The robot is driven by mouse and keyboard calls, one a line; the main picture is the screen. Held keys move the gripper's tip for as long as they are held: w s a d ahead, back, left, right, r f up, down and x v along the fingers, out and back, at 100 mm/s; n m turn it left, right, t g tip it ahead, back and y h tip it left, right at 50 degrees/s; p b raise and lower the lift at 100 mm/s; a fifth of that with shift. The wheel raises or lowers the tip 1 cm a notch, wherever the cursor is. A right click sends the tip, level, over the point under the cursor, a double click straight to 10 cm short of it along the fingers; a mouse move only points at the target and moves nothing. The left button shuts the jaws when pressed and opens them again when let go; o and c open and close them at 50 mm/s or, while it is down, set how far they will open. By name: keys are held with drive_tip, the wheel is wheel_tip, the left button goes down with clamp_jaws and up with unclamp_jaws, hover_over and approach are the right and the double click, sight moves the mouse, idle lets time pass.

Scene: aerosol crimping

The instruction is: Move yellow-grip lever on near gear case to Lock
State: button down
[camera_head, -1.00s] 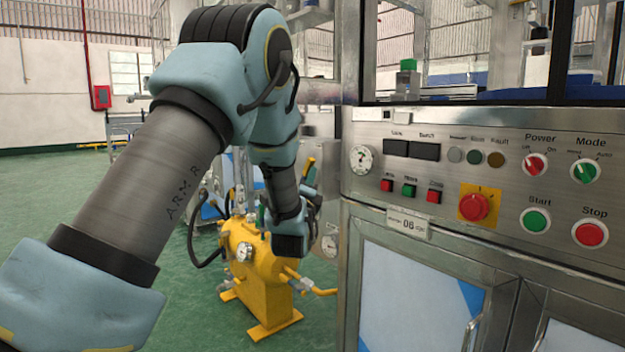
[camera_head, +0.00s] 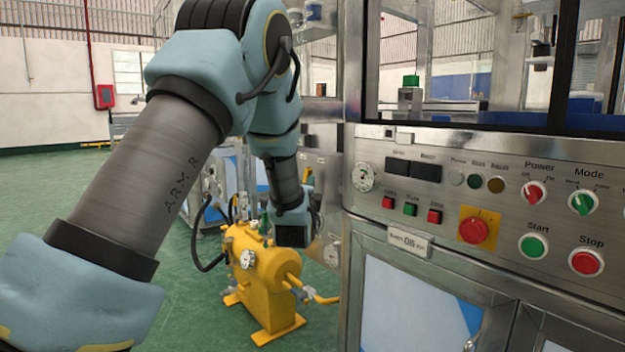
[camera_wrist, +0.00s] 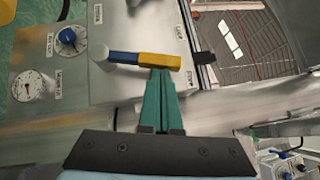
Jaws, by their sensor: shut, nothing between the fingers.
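In the wrist view a lever with a yellow grip (camera_wrist: 160,61), a blue shank (camera_wrist: 124,57) and a pale round end (camera_wrist: 98,53) lies almost level in the picture across a steel case (camera_wrist: 135,25). My gripper (camera_wrist: 160,72) is shut, its green fingers together and empty. The fingertips are at the lower edge of the yellow grip, overlapping it in the picture; I cannot tell whether they touch.
A gauge (camera_wrist: 33,86) and a blue knob (camera_wrist: 69,38) sit left of the lever. In the head view a yellow tank (camera_head: 265,285) stands below my wrist. A steel control cabinet (camera_head: 450,200) fills the right side. Green floor (camera_head: 60,195) is open at left.

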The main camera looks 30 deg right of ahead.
drive_tip(key=w+a+r+n+g+y+p, duration=0.1)
drive_tip(key=w+n+g+p, duration=0.3)
drive_tip(key=p, duration=0.4)
drive_tip(key=shift+w+a+r+n+g+y, duration=0.15)
drive_tip(key=shift+w+r+n+g+y, duration=0.25)
drive_tip(key=shift+w+y, duration=0.6)
drive_tip(key=shift+w+r, duration=0.1)
drive_tip(key=shift+w, duration=0.1)
